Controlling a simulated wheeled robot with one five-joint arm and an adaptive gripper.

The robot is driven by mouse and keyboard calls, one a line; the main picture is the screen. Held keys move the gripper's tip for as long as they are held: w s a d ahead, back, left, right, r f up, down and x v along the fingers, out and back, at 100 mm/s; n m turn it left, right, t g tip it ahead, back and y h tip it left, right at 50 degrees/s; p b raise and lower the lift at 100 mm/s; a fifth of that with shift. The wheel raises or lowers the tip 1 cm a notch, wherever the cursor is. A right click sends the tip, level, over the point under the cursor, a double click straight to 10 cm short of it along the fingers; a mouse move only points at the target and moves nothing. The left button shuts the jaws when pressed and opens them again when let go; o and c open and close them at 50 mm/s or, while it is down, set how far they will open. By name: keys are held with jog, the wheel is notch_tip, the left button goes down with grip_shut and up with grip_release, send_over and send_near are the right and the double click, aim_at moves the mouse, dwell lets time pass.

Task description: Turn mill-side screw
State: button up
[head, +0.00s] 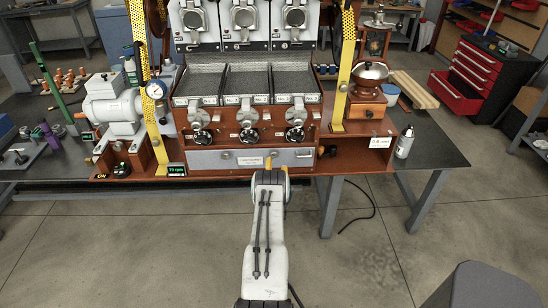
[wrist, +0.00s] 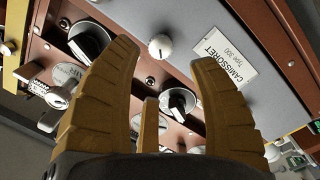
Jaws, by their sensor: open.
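The right one is nearest the hand mill (head: 369,75). The wrist view shows two black knobs (wrist: 90,42) (wrist: 180,102) and a silver winged knob (wrist: 60,98). I cannot tell which part is the mill-side screw.
A white round knob (wrist: 160,46) and a CAMISSONET label (wrist: 226,55) are on the drawer front. Yellow perforated straps (head: 343,60) flank the roaster. A white bottle (head: 404,142) stands at the bench's right.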

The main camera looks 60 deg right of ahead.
aim_at(274, 156)
jog(key=shift+p+x, duration=1.55)
jog(key=shift+x, duration=0.75)
jog(key=shift+w+d+f+b, duration=0.15)
jog(key=shift+d+b, duration=0.15)
jog(key=shift+b, duration=0.1)
jog(key=shift+b+x, duration=0.35)
jog(key=shift+x, duration=0.4)
jog(key=shift+d, duration=0.1)
grip_shut()
